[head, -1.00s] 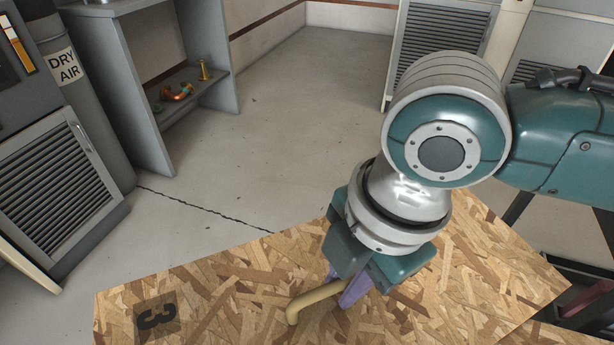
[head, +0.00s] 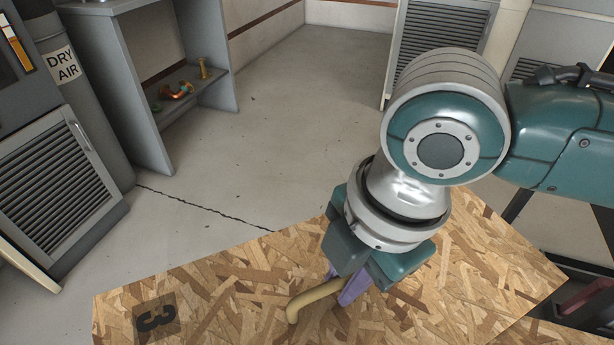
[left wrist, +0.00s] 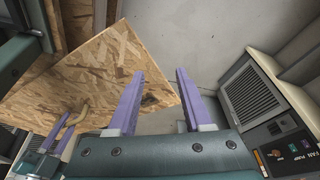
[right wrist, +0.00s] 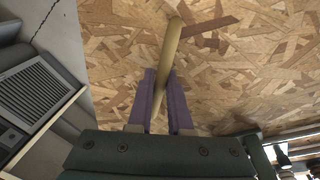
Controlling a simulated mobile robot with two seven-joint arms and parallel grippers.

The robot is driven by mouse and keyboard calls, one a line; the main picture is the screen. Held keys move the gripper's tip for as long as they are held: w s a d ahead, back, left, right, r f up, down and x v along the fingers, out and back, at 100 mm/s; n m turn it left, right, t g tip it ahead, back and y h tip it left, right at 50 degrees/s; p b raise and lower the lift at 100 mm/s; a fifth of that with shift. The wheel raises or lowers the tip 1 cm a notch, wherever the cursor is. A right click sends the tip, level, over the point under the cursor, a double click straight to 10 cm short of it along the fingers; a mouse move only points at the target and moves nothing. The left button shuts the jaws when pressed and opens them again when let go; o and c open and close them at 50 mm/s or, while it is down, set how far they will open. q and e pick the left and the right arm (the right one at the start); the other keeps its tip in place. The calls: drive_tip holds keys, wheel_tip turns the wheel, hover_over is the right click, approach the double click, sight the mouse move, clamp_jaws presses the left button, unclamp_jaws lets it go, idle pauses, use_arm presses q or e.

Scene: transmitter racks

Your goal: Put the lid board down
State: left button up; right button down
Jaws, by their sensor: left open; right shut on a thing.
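The lid board is a flat wood-chip panel (head: 240,285) with a dark "3" near its left end, low in the head view. A tan bar handle (head: 312,302) stands on it. My right gripper (head: 346,288) is shut on this handle; the right wrist view shows the handle (right wrist: 170,55) between its purple fingers (right wrist: 163,88). My left gripper (left wrist: 160,74) is open and empty in the left wrist view, with a corner of the board (left wrist: 105,65) beyond its fingers. What lies under the board is mostly hidden.
A grey shelf unit (head: 150,95) holding small orange and brass fittings (head: 180,90) stands at the back left. A "DRY AIR" cylinder (head: 75,100) and a louvred cabinet (head: 55,190) are at the left. The floor (head: 270,130) beyond the board is clear.

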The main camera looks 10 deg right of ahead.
drive_tip(key=shift+r, duration=0.2)
idle(0.4)
drive_tip(key=shift+r+p, duration=0.65)
drive_tip(key=shift+p, duration=0.25)
drive_tip(key=w+d+r+m+t+h+p, duration=0.15)
drive_tip(key=r+m+p, duration=0.35)
drive_tip(key=r+p, duration=0.85)
drive_tip(key=w+d+r+m+g+p, duration=0.1)
drive_tip(key=w+r+m+p, duration=0.4)
drive_tip(key=r, duration=1.5)
drive_tip(key=s+d+r+m+h+p, duration=0.1)
drive_tip(key=s+d+r+m, duration=0.15)
drive_tip(key=r+m, duration=0.35)
drive_tip(key=s+d+r+m+h+p, duration=0.1)
drive_tip(key=s+d+r+m, duration=0.15)
drive_tip(key=r+m, duration=0.4)
drive_tip(key=d+p+v, duration=0.3)
drive_tip(key=p+v, duration=1.5)
drive_tip(key=d+r+p+v, duration=0.1)
drive_tip(key=d+p+v, duration=0.2)
drive_tip(key=p+v, duration=1.4)
drive_tip(key=shift+r+n+p, duration=0.35)
drive_tip(key=shift+n+p, duration=0.1)
drive_tip(key=shift+p, duration=0.8)
